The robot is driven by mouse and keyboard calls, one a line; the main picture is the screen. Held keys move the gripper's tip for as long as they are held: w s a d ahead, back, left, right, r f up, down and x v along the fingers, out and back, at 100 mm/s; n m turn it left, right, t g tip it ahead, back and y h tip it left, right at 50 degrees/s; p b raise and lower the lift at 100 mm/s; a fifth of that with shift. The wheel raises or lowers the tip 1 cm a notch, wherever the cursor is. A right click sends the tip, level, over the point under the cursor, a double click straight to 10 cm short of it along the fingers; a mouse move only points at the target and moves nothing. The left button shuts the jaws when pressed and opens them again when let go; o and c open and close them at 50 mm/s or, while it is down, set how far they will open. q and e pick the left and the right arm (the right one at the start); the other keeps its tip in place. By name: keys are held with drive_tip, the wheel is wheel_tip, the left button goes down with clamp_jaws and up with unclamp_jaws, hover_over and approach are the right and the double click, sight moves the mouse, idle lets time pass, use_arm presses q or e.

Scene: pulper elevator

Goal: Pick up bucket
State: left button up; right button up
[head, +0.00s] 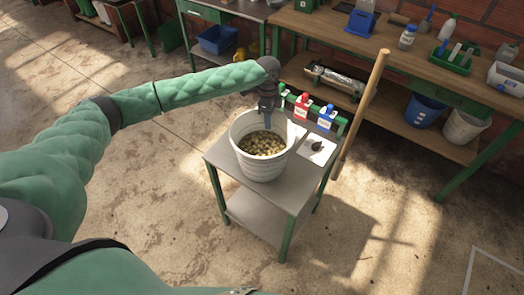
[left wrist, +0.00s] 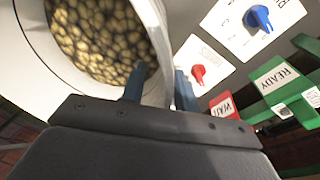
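A white bucket (head: 262,170) full of yellowish-brown beans or fruit stands upright on a small grey metal table (head: 222,152). My left gripper (head: 267,116) points down at the bucket's far rim. In the left wrist view, its two blue-grey fingers (left wrist: 160,85) straddle the bucket's wall (left wrist: 32,62), one inside and one outside. The wall fills the narrow space between them, so the gripper looks shut on the rim. The fingertips' lower ends are partly hidden. My right gripper is not in view.
A workbench (head: 395,42) with a blue bucket (head: 424,110) and another white bucket (head: 463,127) below lies behind. The floor in front is clear.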

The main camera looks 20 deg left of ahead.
use_arm(q)
drive_tip(key=shift+c, duration=0.3)
clamp_jaws()
drive_tip(key=shift+w+r, duration=0.1)
idle(0.9)
